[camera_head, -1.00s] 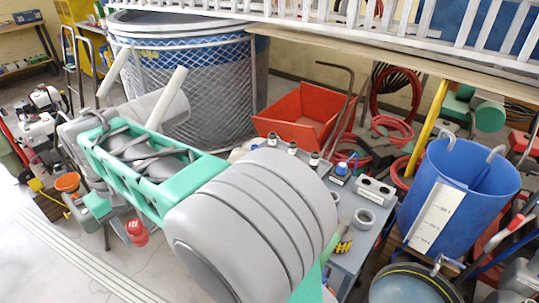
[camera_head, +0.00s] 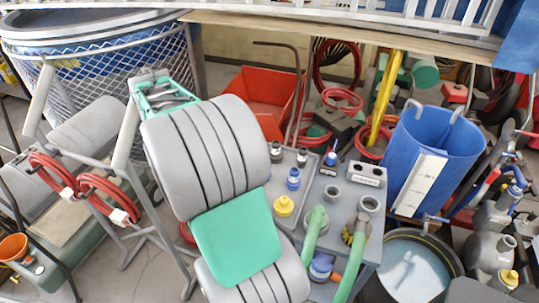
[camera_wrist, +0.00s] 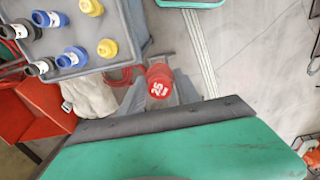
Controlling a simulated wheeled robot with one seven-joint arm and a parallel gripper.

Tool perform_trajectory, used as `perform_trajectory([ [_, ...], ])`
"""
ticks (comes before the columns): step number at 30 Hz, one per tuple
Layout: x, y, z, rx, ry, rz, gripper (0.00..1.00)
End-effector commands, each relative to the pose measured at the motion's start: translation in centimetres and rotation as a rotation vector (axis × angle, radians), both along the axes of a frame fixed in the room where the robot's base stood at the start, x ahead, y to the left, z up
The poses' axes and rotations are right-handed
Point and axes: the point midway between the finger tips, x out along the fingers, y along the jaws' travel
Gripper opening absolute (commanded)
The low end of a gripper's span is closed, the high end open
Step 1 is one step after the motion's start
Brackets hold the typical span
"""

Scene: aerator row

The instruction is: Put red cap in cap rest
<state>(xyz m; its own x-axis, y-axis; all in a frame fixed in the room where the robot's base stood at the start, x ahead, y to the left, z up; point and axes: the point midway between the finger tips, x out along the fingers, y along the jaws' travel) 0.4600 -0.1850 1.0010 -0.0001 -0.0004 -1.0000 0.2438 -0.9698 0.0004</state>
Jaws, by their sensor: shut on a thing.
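The red cap (camera_wrist: 158,88), with white figures on it, shows at the middle of the wrist view. My gripper (camera_wrist: 160,68) is shut on it, with grey finger parts on both sides. In the head view my arm's large grey and green links hide the gripper, and I cannot clearly make out the cap there. A grey block with dark round openings (camera_head: 368,174) stands on the grey bench (camera_head: 342,232). I cannot tell for sure which thing is the cap rest. In the wrist view the held cap is apart from the bench, below and right of its corner.
Blue and yellow fittings stand on the bench, such as a yellow one (camera_head: 284,205); another yellow one (camera_wrist: 107,48) shows in the wrist view. Green hoses (camera_head: 314,235) lie at its front. A blue bin (camera_head: 435,150) and a round water tub (camera_head: 410,265) stand right.

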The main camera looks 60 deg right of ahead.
Motion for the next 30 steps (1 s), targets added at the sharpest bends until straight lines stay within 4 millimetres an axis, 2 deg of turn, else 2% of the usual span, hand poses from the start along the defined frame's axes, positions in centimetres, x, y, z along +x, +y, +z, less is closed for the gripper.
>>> perform_trajectory([
  [1,-0.8,-3.4,0.0,0.003,0.005,0.018,0.0],
  [3,-2.2,-8.0,-0.7,0.002,0.004,0.076,0.0],
  [5,-3.8,-11.8,-1.4,0.003,0.003,0.126,0.0],
  [6,-5.1,-14.2,-1.9,0.003,0.003,0.159,0.0],
  [8,-7.3,-17.7,-2.6,0.003,0.003,0.209,0.0],
  [9,-9.0,-19.8,-3.1,0.004,0.003,0.24,0.0],
  [11,-11.7,-22.8,-3.9,0.004,0.002,0.288,0.0],
  [12,-13.7,-24.7,-4.5,0.005,0.002,0.32,0.0],
  [15,-19.1,-28.8,-5.8,0.004,0.001,0.397,0.0],
  [18,-24.6,-31.9,-7.3,0.003,0.001,0.47,0.0],
  [21,-29.2,-33.7,-8.4,0.002,0.0,0.53,0.0],
  [24,-32.3,-34.7,-9.3,0.001,0.0,0.573,0.0],
  [27,-33.7,-35.0,-9.8,0.001,0.001,0.596,0.0],
  [30,-34.0,-35.1,-10.1,0.001,0.001,0.604,0.0],
])
